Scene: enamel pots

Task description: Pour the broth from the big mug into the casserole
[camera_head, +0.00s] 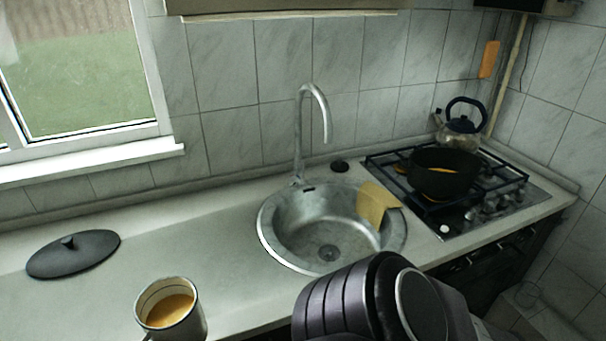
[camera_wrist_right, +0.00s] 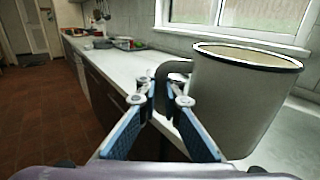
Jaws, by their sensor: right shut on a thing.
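The big mug (camera_head: 190,327) is at the bottom left of the head view, pale with a dark rim and brown-orange broth (camera_head: 169,310) inside. It looks about upright; its base is cut off there, so I cannot tell whether it touches the counter. In the right wrist view the mug (camera_wrist_right: 243,100) is large, and my right gripper (camera_wrist_right: 160,100) is shut on its dark handle (camera_wrist_right: 172,70). The casserole (camera_head: 445,184) is a dark open pot on the stove at the right, with something orange-yellow inside. My left gripper is in neither view.
A round sink (camera_head: 290,247) with a tall tap (camera_head: 300,130) and a yellow cloth (camera_head: 374,205) lies between mug and stove (camera_head: 505,197). A kettle (camera_head: 458,134) stands behind the casserole. A dark lid (camera_head: 73,257) lies on the left counter (camera_head: 200,230), which is otherwise mostly clear.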

